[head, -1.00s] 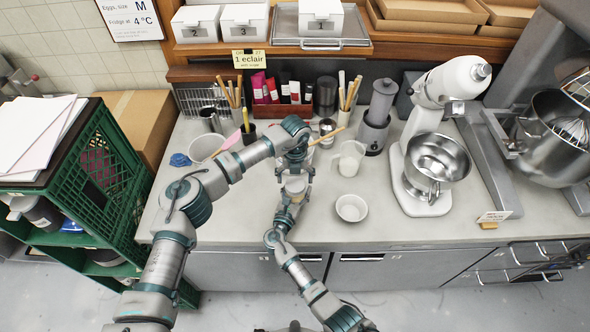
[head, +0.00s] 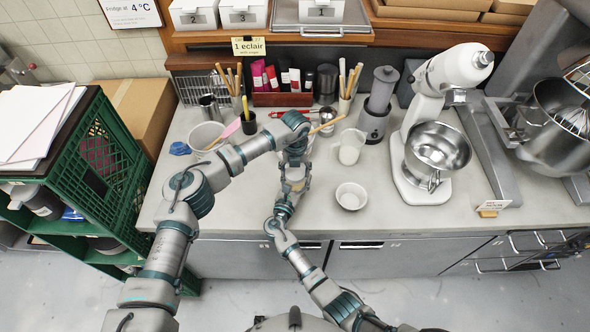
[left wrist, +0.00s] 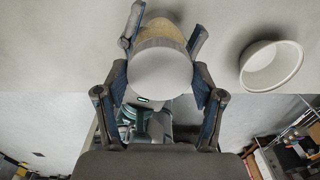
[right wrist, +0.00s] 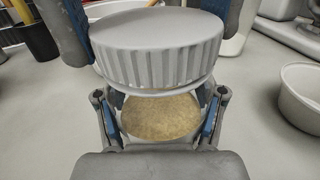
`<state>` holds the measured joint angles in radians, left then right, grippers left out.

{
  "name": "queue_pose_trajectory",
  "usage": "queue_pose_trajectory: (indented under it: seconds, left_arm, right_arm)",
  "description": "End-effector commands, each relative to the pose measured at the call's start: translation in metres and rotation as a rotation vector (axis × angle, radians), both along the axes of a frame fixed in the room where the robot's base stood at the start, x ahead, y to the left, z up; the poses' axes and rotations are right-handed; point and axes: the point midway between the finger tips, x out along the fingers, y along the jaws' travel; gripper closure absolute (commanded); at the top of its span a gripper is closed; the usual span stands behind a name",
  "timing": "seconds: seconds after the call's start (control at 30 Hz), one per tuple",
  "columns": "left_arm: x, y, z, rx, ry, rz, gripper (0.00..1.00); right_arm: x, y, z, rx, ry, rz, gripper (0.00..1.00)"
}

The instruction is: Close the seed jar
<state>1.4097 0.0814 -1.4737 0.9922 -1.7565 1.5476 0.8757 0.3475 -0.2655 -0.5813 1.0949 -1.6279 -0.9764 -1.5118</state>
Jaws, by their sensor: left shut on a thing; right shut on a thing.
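The seed jar (right wrist: 160,117) is a short clear jar with tan seeds inside. My right gripper (right wrist: 160,125) is shut around its body and holds it near the counter's front part. The lid (right wrist: 160,50) is a grey, ribbed disc, directly over the jar's mouth in the right wrist view. My left gripper (left wrist: 160,85) is shut on the lid's sides from above; the lid's smooth top (left wrist: 160,75) faces the left wrist camera. I cannot tell whether the lid is seated or just above the rim. In the head view my left gripper (head: 295,160) partly hides the lid.
A small white bowl (head: 351,196) stands right of the jar, with a white jug (head: 350,148) behind it. A stand mixer (head: 440,120) is farther right. A larger pale bowl (head: 207,136) and a blue cloth (head: 180,148) lie left.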

Motion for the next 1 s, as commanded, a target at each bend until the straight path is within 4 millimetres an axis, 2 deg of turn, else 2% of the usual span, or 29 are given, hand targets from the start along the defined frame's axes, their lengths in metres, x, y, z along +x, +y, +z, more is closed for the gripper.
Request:
queue_pose_trajectory:
  seconds: [0.17, 0.4, 0.47, 0.6, 0.63, 0.7, 0.73, 1.0]
  left_arm:
    - [0.0002, 0.0007, -0.0004, 0.001, 0.000, -0.310, 0.74]
    - [0.0002, 0.0014, -0.0013, 0.001, 0.000, -0.897, 0.74]
    - [0.0004, 0.0015, -0.0013, 0.000, 0.000, -0.999, 0.74]
    - [0.0006, 0.0018, -0.0014, 0.000, 0.000, -0.997, 0.74]
    - [0.0006, 0.0018, -0.0014, 0.000, 0.000, -0.997, 0.30]
    - [0.0006, 0.0020, -0.0014, 0.000, 0.000, -0.996, 0.12]
    - [0.0006, 0.0019, -0.0014, 0.000, 0.000, -0.996, 0.07]
    - [0.0001, 0.0009, -0.0010, -0.001, -0.001, -0.996, 0.07]
  right_arm:
    - [0.0000, 0.0000, -0.0002, 0.000, 0.000, 0.000, 1.00]
    - [-0.0001, -0.0002, -0.0002, 0.000, 0.000, -0.001, 1.00]
    - [-0.0001, -0.0002, -0.0002, 0.000, 0.000, -0.001, 1.00]
    - [0.0000, -0.0004, -0.0002, 0.001, 0.000, -0.001, 1.00]
    - [0.0000, -0.0004, -0.0002, 0.001, 0.000, -0.001, 1.00]
    - [-0.0001, -0.0005, -0.0002, 0.001, 0.000, -0.002, 1.00]
    - [-0.0001, -0.0005, -0.0002, 0.001, 0.000, -0.002, 1.00]
    - [-0.0001, -0.0002, -0.0002, 0.000, 0.000, -0.001, 1.00]
